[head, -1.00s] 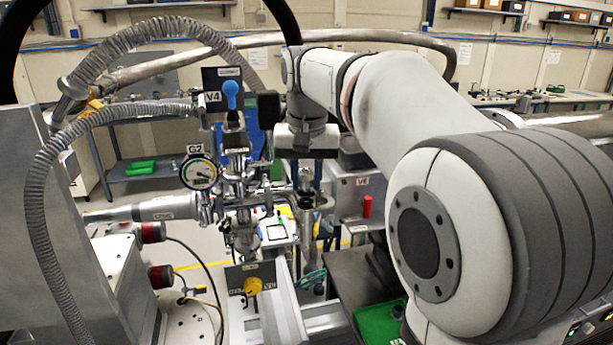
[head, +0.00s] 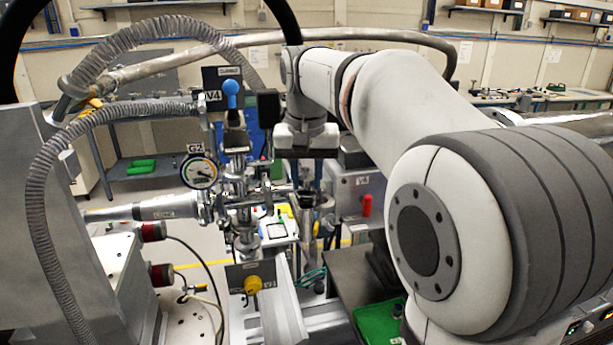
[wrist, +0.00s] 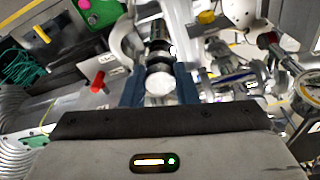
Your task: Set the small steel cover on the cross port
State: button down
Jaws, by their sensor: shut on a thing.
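The small steel cover (wrist: 159,83) is a round bright disc between the blue fingers of my gripper (wrist: 160,90) in the wrist view. My gripper is shut on it. In the head view my wrist (head: 305,140) hangs down just right of the steel cross assembly (head: 245,195), and the fingers and cover are hard to make out there. In the wrist view steel fittings (wrist: 235,82) of the assembly lie to the right of the fingers. I cannot tell which opening is the cross port, or whether the cover touches anything.
The gauge G2 (head: 199,172) and a blue-handled valve (head: 231,95) stand left of my wrist. A red-handled box (head: 355,190) is close on the right. A yellow knob (head: 252,284) is below. A green tray (head: 380,322) lies lower right.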

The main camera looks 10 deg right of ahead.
jog(key=shift+f+b, duration=0.4)
jog(key=shift+f, duration=0.15)
jog(key=c, duration=1)
grip_release()
jog(key=shift+c, duration=0.2)
jog(key=shift+r, duration=0.1)
